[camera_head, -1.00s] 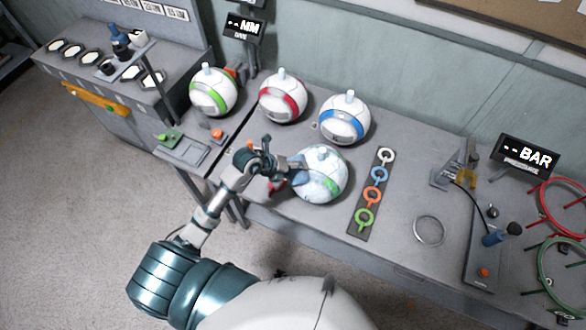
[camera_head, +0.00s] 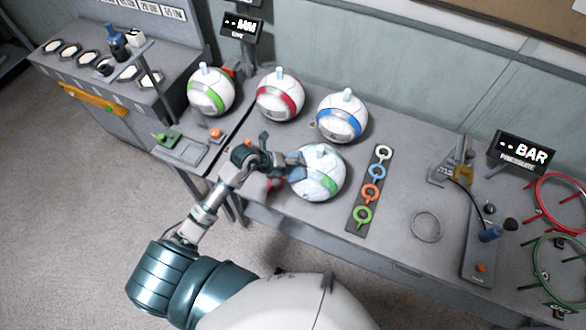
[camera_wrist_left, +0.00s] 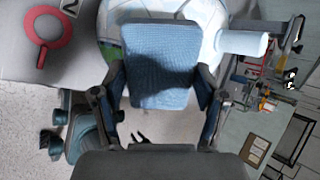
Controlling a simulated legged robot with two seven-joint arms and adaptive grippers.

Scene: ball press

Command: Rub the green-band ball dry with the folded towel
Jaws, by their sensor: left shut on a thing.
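The front ball (camera_head: 322,177), white and pale with a green band patch low on its right side, sits near the table's front edge. My left gripper (camera_head: 285,164) comes in from its left, shut on the folded blue towel (camera_head: 297,172). The towel lies against the ball's left side in the head view. In the left wrist view the towel (camera_wrist_left: 160,62) stands between my two gripper fingers (camera_wrist_left: 160,92), with the ball (camera_wrist_left: 207,14) behind it and partly hidden. My right gripper is not in view.
Balls with green (camera_head: 210,92), red (camera_head: 280,97) and blue (camera_head: 342,117) bands stand behind. A strip of coloured rings (camera_head: 369,188) and a loose metal ring (camera_head: 427,226) lie right. A red ring-shaped piece (camera_wrist_left: 46,30) is left of the towel in the wrist view.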

